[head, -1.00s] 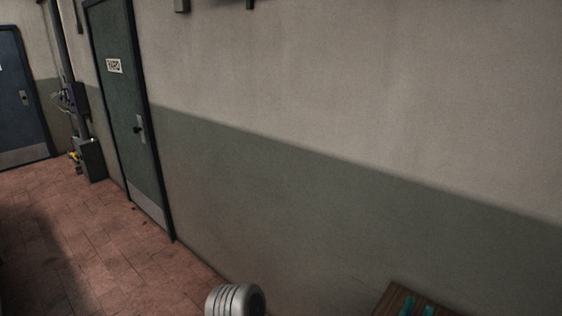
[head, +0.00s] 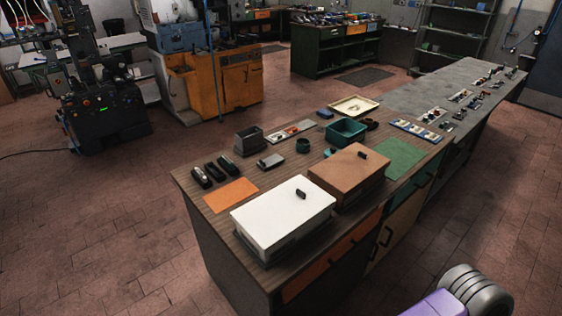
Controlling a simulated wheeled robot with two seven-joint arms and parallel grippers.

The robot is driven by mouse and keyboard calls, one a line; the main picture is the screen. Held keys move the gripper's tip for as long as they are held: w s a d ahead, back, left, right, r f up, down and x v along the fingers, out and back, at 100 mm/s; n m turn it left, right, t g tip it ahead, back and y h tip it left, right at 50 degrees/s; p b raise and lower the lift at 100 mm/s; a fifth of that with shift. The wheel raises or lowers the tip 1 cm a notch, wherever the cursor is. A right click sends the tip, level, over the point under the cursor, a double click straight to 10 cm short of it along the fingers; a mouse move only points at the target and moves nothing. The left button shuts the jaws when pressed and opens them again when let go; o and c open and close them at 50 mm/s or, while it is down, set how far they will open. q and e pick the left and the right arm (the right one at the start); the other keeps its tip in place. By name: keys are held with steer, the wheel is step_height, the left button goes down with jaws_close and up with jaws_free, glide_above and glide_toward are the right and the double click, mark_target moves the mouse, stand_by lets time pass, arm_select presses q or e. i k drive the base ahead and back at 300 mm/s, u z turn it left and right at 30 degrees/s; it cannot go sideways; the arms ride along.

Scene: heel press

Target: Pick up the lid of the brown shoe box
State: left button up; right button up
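A brown shoe box stands on the wooden bench, closed by a flat brown lid (head: 345,172) with a small dark handle (head: 362,155) on top. It sits right behind a box with a white lid (head: 283,214), which also has a dark handle. Only part of the brown box's side shows below its lid. A purple and grey part of my own arm shows at the bottom right of the head view. Neither of my grippers is in view.
The bench (head: 230,238) also holds an orange mat (head: 231,195), a green mat (head: 403,158), a teal bin (head: 345,131), a grey bin (head: 248,141) and a cream tray (head: 354,105). Tiled floor (head: 100,240) is clear left of the bench. Machines stand at the back left.

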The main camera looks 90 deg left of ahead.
mark_target(345, 171)
steer(key=u, duration=1.2)
steer(key=i, duration=2.7)
steer(key=u, duration=2.1)
